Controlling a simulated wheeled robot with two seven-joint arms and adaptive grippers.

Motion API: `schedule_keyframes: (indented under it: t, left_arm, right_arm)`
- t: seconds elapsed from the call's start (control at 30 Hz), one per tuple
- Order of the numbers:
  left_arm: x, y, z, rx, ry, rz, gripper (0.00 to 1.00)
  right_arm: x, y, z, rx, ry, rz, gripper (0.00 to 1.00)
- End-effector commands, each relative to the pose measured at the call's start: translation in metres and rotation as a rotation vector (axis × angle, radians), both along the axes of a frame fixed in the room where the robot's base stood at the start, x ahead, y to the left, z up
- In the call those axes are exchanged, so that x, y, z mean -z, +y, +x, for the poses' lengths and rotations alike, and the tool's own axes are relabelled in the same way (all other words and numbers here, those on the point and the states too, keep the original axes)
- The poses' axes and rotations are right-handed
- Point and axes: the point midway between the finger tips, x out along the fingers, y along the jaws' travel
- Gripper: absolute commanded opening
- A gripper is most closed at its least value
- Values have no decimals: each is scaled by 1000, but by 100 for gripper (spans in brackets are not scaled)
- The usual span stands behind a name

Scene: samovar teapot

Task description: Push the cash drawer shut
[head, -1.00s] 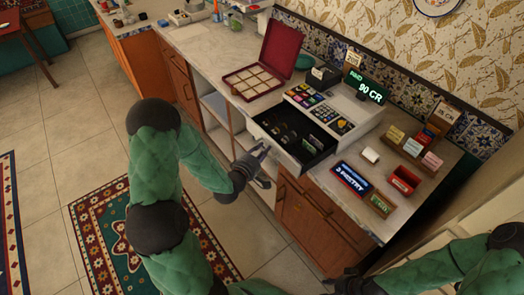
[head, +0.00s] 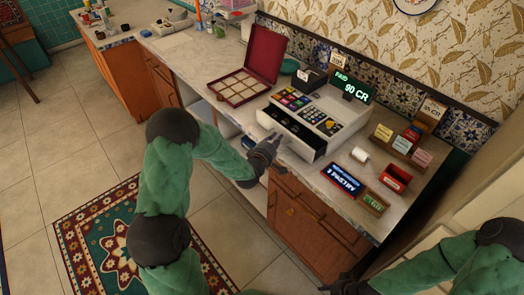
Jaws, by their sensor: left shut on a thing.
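The cash register (head: 335,110) stands on the counter, with its display reading "PAID 90 CR". My right gripper (head: 342,287) is at the bottom edge, dark and partly cut off.
An open maroon box (head: 240,86) with compartments stands left of the register. A blue "PASTRY" sign (head: 343,181), a red holder (head: 395,178) and card stands (head: 392,140) are on the right. Wooden cabinets (head: 305,222) lie below the counter.

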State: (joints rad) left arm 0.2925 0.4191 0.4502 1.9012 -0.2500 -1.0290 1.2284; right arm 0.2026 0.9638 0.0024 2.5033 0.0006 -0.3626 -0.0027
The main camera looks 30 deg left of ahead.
Motion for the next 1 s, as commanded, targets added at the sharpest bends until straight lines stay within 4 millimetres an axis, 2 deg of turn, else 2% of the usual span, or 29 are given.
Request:
schedule_keyframes:
  t: [0.03, 0.2, 0.4, 0.6, 0.93, 0.97, 1.0]
  left_arm:
    - [2, -7, 12, 6, -4, 1, 0]
    - [2, -18, 40, 5, -3, 2, 0]
    - [1, -26, 60, 4, -1, 0, 0]
    - [0, -29, 67, 3, -1, 0, 0]
    - [-2, -29, 69, 4, -4, 1, 0]
    - [-2, -29, 69, 4, -4, 1, 25]
    - [-2, -29, 69, 3, -4, 2, 27]
  right_arm:
    - [6, 0, 0, 0, 0, 0, 40]
    - [16, 0, 0, 0, 0, 0, 40]
    - [22, 0, 0, 0, 0, 0, 40]
    - [24, 0, 0, 0, 0, 0, 40]
    - [23, 0, 0, 0, 0, 0, 40]
    - [23, 0, 0, 0, 0, 0, 40]
    - [23, 0, 0, 0, 0, 0, 40]
